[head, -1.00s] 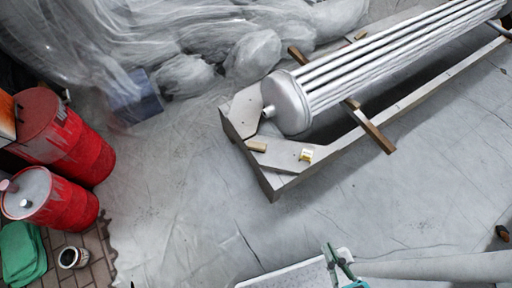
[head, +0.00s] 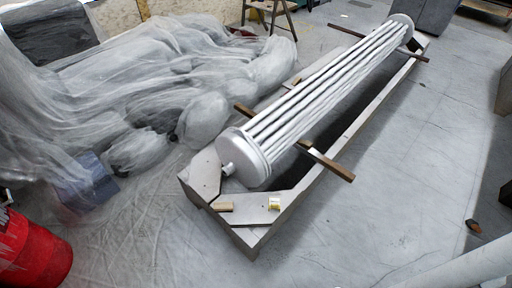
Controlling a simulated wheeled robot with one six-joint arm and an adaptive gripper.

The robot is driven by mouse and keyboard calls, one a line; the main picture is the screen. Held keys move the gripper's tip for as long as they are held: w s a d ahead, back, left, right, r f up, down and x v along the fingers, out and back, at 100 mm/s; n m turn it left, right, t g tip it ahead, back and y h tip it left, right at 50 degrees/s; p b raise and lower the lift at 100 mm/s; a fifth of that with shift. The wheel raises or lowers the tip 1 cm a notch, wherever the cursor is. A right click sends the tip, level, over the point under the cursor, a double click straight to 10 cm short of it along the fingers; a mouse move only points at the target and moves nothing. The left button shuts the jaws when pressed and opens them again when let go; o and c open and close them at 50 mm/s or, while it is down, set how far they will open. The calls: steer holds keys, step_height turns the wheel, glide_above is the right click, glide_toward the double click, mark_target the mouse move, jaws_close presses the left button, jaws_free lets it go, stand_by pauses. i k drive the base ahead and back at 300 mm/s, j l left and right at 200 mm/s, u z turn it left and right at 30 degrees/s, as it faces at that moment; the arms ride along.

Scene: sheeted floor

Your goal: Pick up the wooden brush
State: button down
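A small tan wooden piece (head: 222,206) lies on the near end of the long grey metal frame; it may be the wooden brush, but it is too small to tell. A dark brown object (head: 473,226) lies on the floor at the right, and its kind is also unclear. A small yellow and white item (head: 274,203) sits on the same frame end, right of the tan piece. My gripper is out of view; only a pale link of my arm shows at the bottom right corner.
The long metal frame (head: 345,148) carries a silver tube bundle (head: 318,98) on wooden bars (head: 331,164). Plastic-sheeted heaps (head: 150,70) fill the left. A red drum (head: 32,252) stands at the lower left. The floor right of the frame is mostly clear.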

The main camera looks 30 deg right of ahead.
mark_target(219, 207)
steer(key=i+j+z, duration=0.2)
steer(key=i+j, duration=0.2)
steer(key=i+j+z, duration=0.2)
steer(key=i+j, duration=0.2)
steer(key=i+j+z, duration=0.25)
steer(key=j, duration=0.3)
steer(key=i, duration=0.1)
